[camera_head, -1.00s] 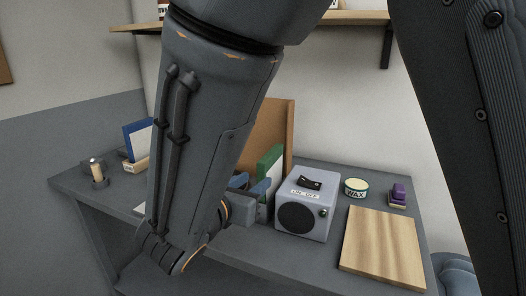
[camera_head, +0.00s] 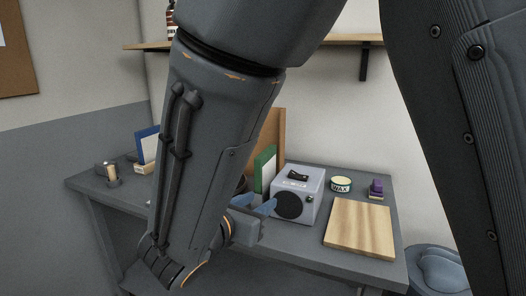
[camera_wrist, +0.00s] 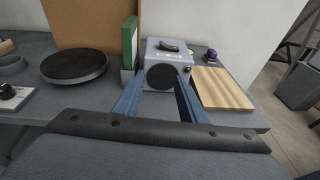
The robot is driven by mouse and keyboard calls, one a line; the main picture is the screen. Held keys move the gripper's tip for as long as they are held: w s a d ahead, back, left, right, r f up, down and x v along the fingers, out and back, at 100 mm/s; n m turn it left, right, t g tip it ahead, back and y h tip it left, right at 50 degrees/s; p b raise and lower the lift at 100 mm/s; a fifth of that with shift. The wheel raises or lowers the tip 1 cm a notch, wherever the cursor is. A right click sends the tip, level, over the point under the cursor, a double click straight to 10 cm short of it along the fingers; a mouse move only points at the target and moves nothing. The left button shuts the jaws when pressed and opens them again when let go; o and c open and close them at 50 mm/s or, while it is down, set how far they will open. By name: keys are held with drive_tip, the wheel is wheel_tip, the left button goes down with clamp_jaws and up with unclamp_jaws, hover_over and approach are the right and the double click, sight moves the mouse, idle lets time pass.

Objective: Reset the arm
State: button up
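My gripper (camera_wrist: 158,100) shows in the wrist view as two blue fingers spread apart with nothing between them. The same box stands on the desk in the head view (camera_head: 312,188).
The desk (camera_head: 290,240) also bears a wooden board (camera_head: 360,228), a wax tin (camera_head: 341,184), a purple-topped item (camera_head: 376,188), a green book (camera_head: 265,168) and a round dark plate (camera_wrist: 74,65). A shelf (camera_head: 345,40) runs along the wall.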

drive_tip(key=s+d+f+m+g+h, duration=0.1)
drive_tip(key=s+d+f+m+g, duration=0.3)
drive_tip(key=d, duration=0.4)
drive_tip(key=s+d+f+m+g+h, duration=0.25)
drive_tip(key=d+m+g, duration=0.2)
drive_tip(key=d, duration=0.35)
drive_tip(key=s+d+f+m+g+y, duration=0.2)
drive_tip(key=s+f+m+y, duration=0.1)
drive_tip(key=m, duration=0.8)
drive_tip(key=s+d+f+m+g+y, duration=0.2)
drive_tip(key=s+m+y, duration=0.3)
drive_tip(key=m, duration=0.6)
drive_tip(key=shift+d+f+g+y, duration=0.3)
drive_tip(key=shift+f+g+y, duration=0.3)
drive_tip(key=shift+y, duration=0.45)
